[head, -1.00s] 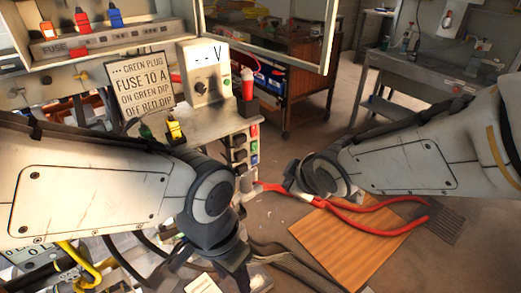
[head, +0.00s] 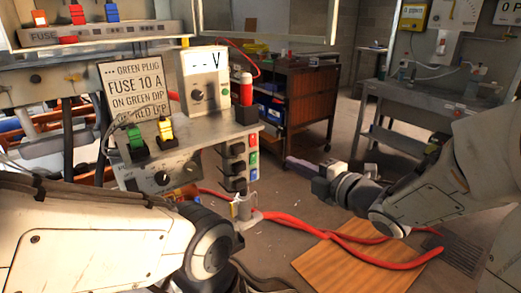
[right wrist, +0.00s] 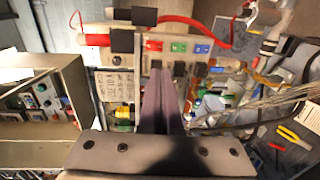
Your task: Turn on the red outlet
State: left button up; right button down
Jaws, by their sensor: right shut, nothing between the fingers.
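The red outlet (head: 253,141) is the top one of a column on the bench's right side panel, above a green (head: 253,159) and a blue one (head: 253,175). Black sockets or switches sit beside the colour plates. My right gripper (head: 290,161) is shut and empty, to the right of the panel and apart from it, pointing at it. In the right wrist view, the shut fingers (right wrist: 160,78) point up toward the red plate (right wrist: 153,46), with green (right wrist: 178,47) and blue (right wrist: 201,48) to its right. The fingertips partly cover the area below the red plate. My left gripper is out of frame.
The bench carries a voltage meter (head: 204,80), a sign (head: 135,92), a red-topped cylinder (head: 246,89), and green (head: 136,140) and yellow (head: 166,131) plugs. Thick red cables (head: 300,222) run low across the floor near a wooden board (head: 345,265). A brown cabinet (head: 310,95) stands behind.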

jog(key=x, duration=1.4)
jog(key=f+b, duration=0.1)
jog(key=b, duration=0.1)
jog(key=shift+w+b, duration=0.15)
jog(key=shift+b, duration=0.25)
jog(key=shift+r+p, duration=0.4)
jog(key=shift+p, duration=0.15)
jog(key=shift+s+f, duration=0.15)
jog(key=shift+s, duration=0.05)
jog(key=b, duration=0.2)
send_near(254, 145)
jog(key=s+d+f, duration=0.3)
jog(key=s+d, duration=0.1)
jog(key=s, duration=0.2)
jog(key=shift+w+r, duration=0.15)
jog(key=shift+r, duration=0.05)
